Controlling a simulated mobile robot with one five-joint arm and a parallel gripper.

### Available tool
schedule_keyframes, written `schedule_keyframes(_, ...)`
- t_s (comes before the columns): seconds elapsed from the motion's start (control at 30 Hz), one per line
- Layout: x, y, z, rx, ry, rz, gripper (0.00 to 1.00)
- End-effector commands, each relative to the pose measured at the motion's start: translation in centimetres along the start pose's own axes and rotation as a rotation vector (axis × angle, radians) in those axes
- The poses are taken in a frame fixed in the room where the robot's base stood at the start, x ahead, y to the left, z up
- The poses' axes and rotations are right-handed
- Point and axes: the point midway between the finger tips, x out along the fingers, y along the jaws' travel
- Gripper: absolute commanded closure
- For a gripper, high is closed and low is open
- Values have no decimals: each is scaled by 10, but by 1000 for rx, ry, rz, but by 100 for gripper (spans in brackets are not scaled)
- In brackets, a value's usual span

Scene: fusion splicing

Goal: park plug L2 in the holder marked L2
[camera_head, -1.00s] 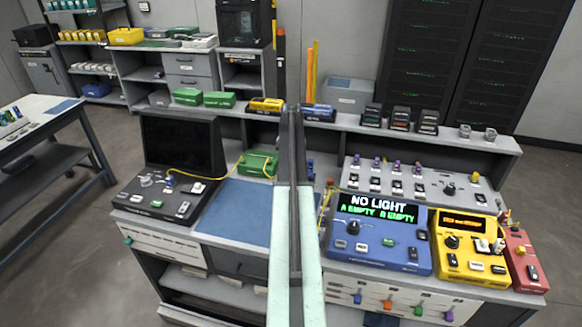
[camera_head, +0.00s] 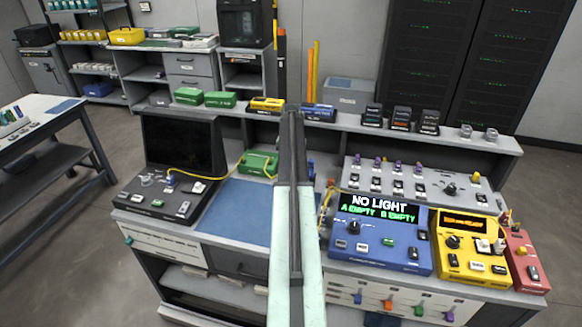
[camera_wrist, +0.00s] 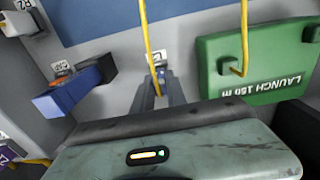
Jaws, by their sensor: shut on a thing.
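In the wrist view my gripper (camera_wrist: 161,88) is shut on a small blue plug (camera_wrist: 160,73) near the middle of the picture. A yellow cable (camera_wrist: 147,35) runs up from around the plug. A white label (camera_wrist: 159,58) lies just beyond the plug; its lettering is too small to read surely. I cannot tell whether the plug touches a holder there. In the head view my arm hides the gripper and the plug.
A blue block with a dark part (camera_wrist: 75,90) stands left of my gripper. The green launch box (camera_wrist: 258,70), with another yellow cable, is at right. A blue mat (camera_head: 237,212) lies clear. The blue tester (camera_head: 380,235) reads NO LIGHT.

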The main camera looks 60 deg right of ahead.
Motion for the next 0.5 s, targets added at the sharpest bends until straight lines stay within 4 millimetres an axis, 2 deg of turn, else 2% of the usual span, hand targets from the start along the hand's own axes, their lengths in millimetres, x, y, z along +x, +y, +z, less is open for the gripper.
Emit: schedule_keyframes(0.5, 8, 1, 0, 1, 0, 0, 100)
